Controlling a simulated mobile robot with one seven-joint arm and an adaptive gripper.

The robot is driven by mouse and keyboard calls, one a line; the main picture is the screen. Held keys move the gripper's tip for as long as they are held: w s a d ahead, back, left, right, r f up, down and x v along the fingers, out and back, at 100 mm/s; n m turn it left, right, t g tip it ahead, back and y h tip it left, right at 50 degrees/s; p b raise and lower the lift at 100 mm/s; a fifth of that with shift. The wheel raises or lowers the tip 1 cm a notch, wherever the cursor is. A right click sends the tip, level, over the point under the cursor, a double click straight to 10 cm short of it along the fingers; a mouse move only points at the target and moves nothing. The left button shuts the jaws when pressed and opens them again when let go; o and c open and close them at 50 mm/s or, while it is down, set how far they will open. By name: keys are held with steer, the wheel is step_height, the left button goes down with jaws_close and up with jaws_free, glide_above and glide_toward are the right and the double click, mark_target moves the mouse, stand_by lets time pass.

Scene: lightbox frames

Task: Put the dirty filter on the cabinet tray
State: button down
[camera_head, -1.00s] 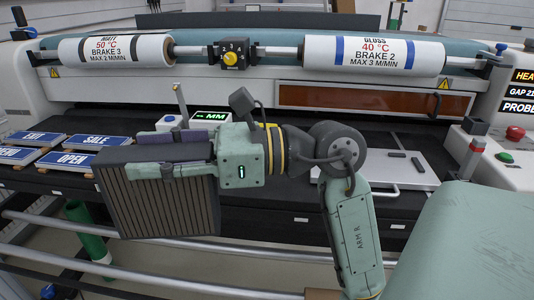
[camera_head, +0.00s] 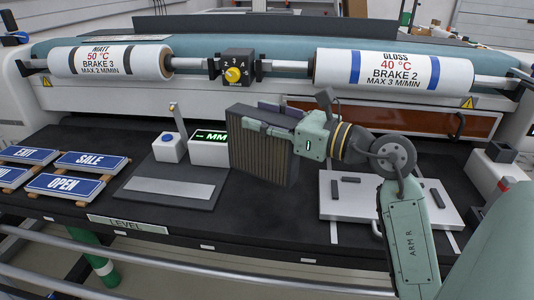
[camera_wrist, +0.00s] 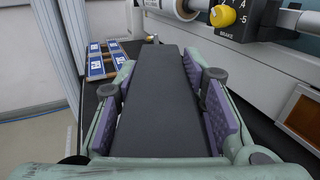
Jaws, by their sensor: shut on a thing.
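The filter (camera_head: 262,157) is a dark grey pleated block with brownish pleats facing the head camera. My gripper (camera_head: 268,118) is shut on it and holds it upright over the middle of the black bench. In the wrist view, the filter's smooth dark face (camera_wrist: 160,105) lies between the purple pads of my gripper (camera_wrist: 163,98). The head view does not clearly show whether the filter's lower edge is clear of the bench. I cannot make out a cabinet tray for certain in either view.
A silver panel with black handles (camera_head: 345,205) lies on the bench at right. A measuring stand (camera_head: 165,188) and the MM display (camera_head: 210,148) are left of the filter. Blue signs (camera_head: 68,185) lie farther left. Print rolls (camera_head: 395,70) span the back. Bare bench lies in front.

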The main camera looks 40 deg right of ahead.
mark_target(264, 147)
step_height(264, 147, down, 5)
steer(key=shift+f+p, duration=0.1)
steer(key=shift+p, duration=0.5)
steer(key=shift+f, duration=0.4)
steer(key=shift+f+b, duration=0.2)
steer(key=shift+b, duration=0.1)
steer(key=c, duration=1.1)
jaws_free()
steer(key=shift+o, duration=0.2)
